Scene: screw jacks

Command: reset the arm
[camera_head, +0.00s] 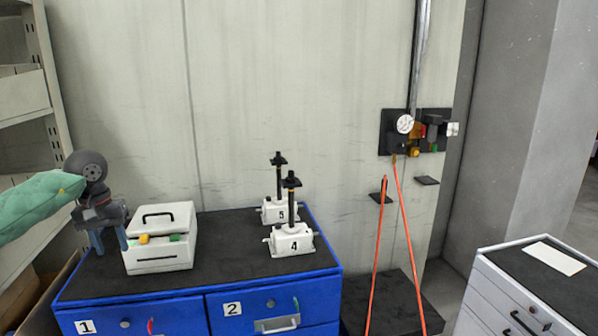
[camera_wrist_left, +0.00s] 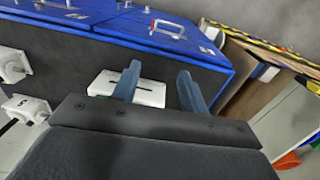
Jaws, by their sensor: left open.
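My left gripper (camera_head: 108,240) is open and empty at the left end of the blue cabinet, just left of the white box. In the left wrist view its two blue-grey fingers (camera_wrist_left: 158,88) stand apart, with the white box (camera_wrist_left: 150,92) behind and partly hidden by one finger. My left arm comes in from the left in a green sleeve. Two white screw jacks stand upright on the black cabinet top: jack 4 (camera_head: 291,241) in front and jack 5 (camera_head: 278,211) behind it. My right gripper is not in view.
The white box (camera_head: 161,238) with a black handle stands on the blue cabinet (camera_head: 253,285). A metal shelf (camera_head: 30,100) rises at the far left. A wall panel with a gauge (camera_head: 404,124) and orange rods are to the right. A white drawer cabinet (camera_head: 520,315) stands at lower right.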

